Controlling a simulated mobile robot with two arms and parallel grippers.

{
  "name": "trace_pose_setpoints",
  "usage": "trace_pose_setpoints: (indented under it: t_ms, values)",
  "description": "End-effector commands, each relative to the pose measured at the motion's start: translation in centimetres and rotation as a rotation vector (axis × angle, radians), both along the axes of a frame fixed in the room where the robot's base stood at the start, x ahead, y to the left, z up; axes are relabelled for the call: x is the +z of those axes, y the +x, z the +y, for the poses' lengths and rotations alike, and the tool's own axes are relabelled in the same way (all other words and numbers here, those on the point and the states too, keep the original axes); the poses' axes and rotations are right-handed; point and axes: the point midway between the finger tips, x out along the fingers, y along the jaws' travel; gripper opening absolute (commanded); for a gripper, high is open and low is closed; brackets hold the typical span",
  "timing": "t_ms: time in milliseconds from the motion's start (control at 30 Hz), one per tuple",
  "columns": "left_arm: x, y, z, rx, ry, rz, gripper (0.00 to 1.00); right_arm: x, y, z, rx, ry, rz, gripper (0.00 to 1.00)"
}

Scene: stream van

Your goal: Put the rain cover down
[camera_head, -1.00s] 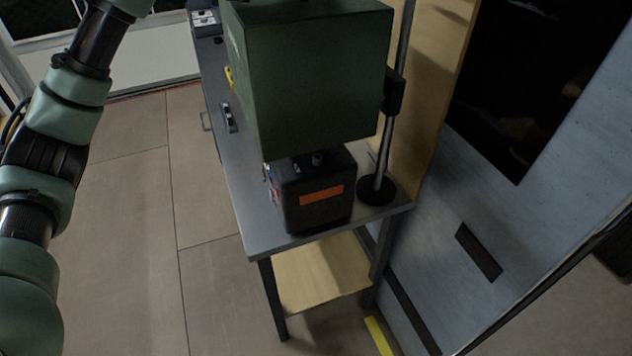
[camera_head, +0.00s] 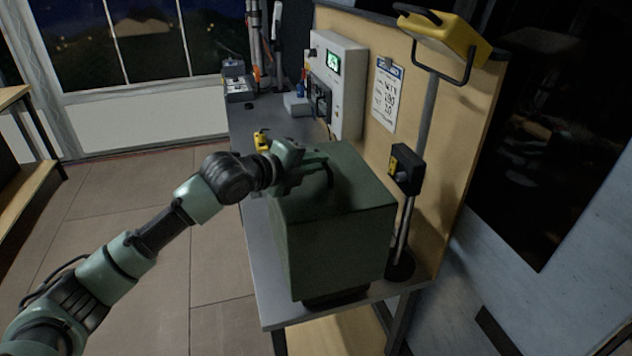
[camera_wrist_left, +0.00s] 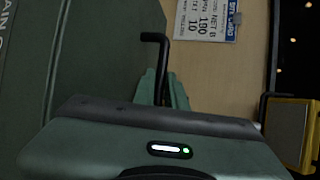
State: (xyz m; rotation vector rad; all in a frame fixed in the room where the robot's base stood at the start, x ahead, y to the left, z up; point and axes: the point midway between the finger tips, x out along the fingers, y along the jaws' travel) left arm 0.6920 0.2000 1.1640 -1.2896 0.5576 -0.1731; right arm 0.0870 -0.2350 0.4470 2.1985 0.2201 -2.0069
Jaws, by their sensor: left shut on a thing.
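The rain cover (camera_head: 335,235) is a dark green box with a black handle on top. In the head view it sits upright around the black device (camera_head: 337,298) on the grey bench (camera_head: 270,290). Only a low dark strip of the device shows under the cover's bottom edge. My left gripper (camera_head: 318,172) is shut on the cover's handle. In the left wrist view the cover (camera_wrist_left: 95,60) fills the left side, with part of its lettering, and the black handle (camera_wrist_left: 158,45) runs to the green fingers (camera_wrist_left: 162,92). My right gripper is out of view.
A lamp stand (camera_head: 403,225) with a yellow lamp (camera_head: 445,38) stands close right of the cover, before a wooden panel (camera_head: 455,170). A white box with a green screen (camera_head: 340,75) and a yellow item (camera_head: 262,140) are behind. Floor is clear to the left.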

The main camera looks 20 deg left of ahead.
Motion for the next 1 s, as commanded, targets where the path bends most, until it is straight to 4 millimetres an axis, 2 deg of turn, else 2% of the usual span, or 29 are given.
trace_pose_setpoints:
  t_ms: [333, 567, 1000]
  values:
    - [-2.8, 0.0, 0.0, 0.000, -0.001, -0.005, 0.00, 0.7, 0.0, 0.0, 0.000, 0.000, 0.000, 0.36]
    - [-5.8, 0.0, 0.0, 0.001, -0.002, -0.005, 0.00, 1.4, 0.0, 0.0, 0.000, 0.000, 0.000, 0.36]
    - [-6.6, 0.0, 0.0, 0.000, 0.000, -0.007, 0.00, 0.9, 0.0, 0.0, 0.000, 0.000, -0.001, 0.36]
